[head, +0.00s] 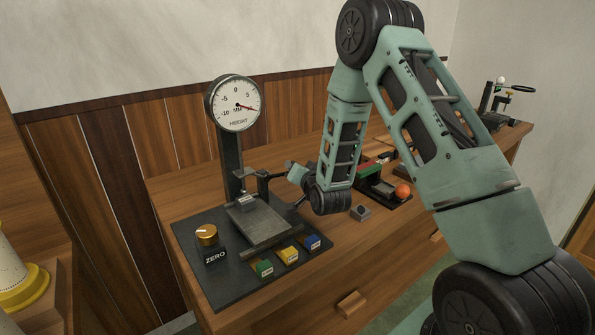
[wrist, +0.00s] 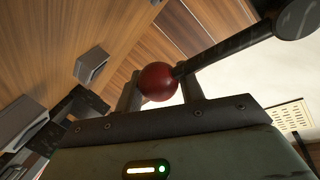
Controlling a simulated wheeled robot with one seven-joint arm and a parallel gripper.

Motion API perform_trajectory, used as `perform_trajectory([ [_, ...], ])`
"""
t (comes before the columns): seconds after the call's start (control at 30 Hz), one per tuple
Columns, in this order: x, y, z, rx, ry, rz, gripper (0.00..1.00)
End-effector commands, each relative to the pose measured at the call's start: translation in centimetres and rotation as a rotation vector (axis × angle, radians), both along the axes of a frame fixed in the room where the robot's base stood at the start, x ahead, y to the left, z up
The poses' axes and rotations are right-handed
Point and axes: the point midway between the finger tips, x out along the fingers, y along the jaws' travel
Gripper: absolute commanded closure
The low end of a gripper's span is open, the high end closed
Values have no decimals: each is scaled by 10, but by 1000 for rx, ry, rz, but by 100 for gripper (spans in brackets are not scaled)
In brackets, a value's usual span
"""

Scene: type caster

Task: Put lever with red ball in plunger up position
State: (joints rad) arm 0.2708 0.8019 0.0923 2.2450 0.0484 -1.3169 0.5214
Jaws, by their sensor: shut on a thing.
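In the wrist view a dark red ball (wrist: 157,82) sits between the two fingers of my gripper (wrist: 160,88), which is shut on it. A dark lever arm (wrist: 228,49) runs from the ball up to the right, to a thick black cylindrical end (wrist: 297,18). In the head view my gripper (head: 283,173) is low beside the dial gauge stand, just right of its post. I cannot make out the held ball there. The plunger is not clearly identifiable in either view.
The height gauge (head: 235,103) stands on a dark base (head: 205,267) with a gold ZERO knob (head: 206,235) and coloured blocks (head: 288,255). Another device (head: 495,105) stands at the far bench end.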

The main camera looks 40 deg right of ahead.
Motion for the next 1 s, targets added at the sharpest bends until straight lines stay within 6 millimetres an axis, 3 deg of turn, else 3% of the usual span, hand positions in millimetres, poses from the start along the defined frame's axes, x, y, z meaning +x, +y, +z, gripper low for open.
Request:
perform_trajectory([
  [0.1, -2, 4, -11, 43, 16, 7, 100],
  [0.7, -2, 8, -16, 90, 22, 14, 100],
  [0.73, -2, 8, -16, 90, 22, 14, 54],
  [0.77, -2, 9, -16, 91, 22, 15, 46],
  [0.8, -2, 9, -16, 91, 22, 15, 41],
  [1.0, -2, 9, -15, 89, 21, 15, 41],
])
